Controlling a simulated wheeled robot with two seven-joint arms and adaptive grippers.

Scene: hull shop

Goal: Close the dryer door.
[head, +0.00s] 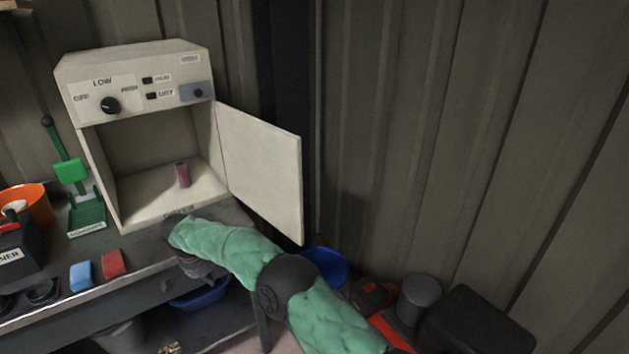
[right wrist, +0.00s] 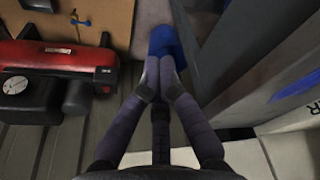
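The dryer (head: 140,75) is a cream box on the workbench at the left of the head view. Its door (head: 262,165) is hinged on the right side of the opening and stands wide open. A small pink cylinder (head: 182,174) stands inside. My right arm, in a green sleeve, reaches in from the lower right. My right gripper (head: 200,268) is partly hidden under the sleeve, at the bench's front edge, below and left of the door, apart from it. In the right wrist view the right gripper (right wrist: 164,66) has its fingers together with nothing visible between them. My left gripper is not in view.
On the bench (head: 150,265) are a blue block (head: 81,275), a red block (head: 112,264), a green stand (head: 72,172) and an orange bucket (head: 30,205). A blue bucket (head: 326,266) and a red machine (right wrist: 60,75) stand on the floor. A corrugated wall (head: 440,130) is at the right.

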